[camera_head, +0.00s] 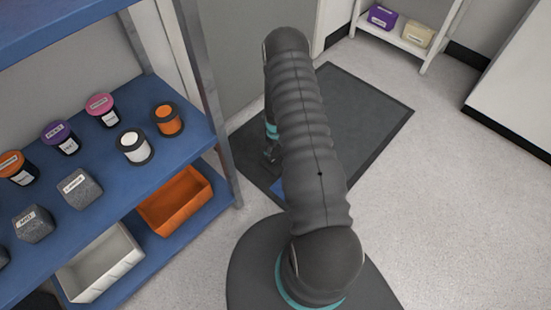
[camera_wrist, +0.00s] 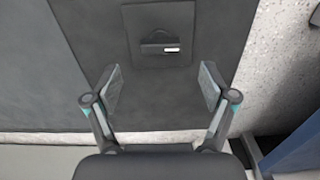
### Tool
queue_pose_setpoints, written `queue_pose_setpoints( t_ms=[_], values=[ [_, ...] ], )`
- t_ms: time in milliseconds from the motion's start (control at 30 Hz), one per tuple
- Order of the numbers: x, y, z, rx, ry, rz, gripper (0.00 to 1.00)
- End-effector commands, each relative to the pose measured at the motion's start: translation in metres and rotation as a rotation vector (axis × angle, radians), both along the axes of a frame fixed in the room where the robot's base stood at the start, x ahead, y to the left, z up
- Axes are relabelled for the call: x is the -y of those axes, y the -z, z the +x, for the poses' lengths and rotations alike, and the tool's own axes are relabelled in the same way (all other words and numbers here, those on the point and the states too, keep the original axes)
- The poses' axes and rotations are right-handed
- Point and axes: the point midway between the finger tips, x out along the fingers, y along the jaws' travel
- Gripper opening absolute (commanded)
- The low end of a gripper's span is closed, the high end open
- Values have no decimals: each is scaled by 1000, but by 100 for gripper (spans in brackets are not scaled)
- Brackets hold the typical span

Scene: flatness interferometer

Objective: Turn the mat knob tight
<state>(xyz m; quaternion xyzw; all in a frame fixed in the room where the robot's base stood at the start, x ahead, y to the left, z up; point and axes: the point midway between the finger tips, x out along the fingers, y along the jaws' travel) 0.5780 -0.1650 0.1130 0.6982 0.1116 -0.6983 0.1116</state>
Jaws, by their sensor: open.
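The mat knob (camera_wrist: 158,45) is a dark, wide grip with a short white mark at its right end. It sits on a square dark plate (camera_wrist: 160,14) at the top middle of the wrist view. The dark grey mat (camera_wrist: 75,70) lies around it, and also shows on the floor in the head view (camera_head: 372,110). My gripper (camera_wrist: 160,86) is open and empty, its fingers apart and below the knob in the picture, not touching it. In the head view my gripper (camera_head: 270,152) is partly hidden by my arm, and the knob cannot be made out.
A blue shelf unit (camera_head: 110,195) at the left holds several labelled jars, grey blocks, an orange bin (camera_head: 176,200) and a white bin (camera_head: 100,262). A white rack (camera_head: 400,40) with two small boxes stands at the back. Pale floor (camera_head: 450,200) at the right is clear.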

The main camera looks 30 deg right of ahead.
Motion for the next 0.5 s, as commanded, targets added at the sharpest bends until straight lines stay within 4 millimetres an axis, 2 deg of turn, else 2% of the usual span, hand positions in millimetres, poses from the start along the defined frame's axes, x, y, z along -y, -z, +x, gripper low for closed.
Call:
queue_pose_setpoints(
  t_ms=[33, 200, 500],
  values=[
    [0, 11, -1, -3, 0, 1, 83],
    [0, 38, -1, -1, 0, 1, 83],
    [0, 63, 0, -1, 0, 0, 83]
  ],
)
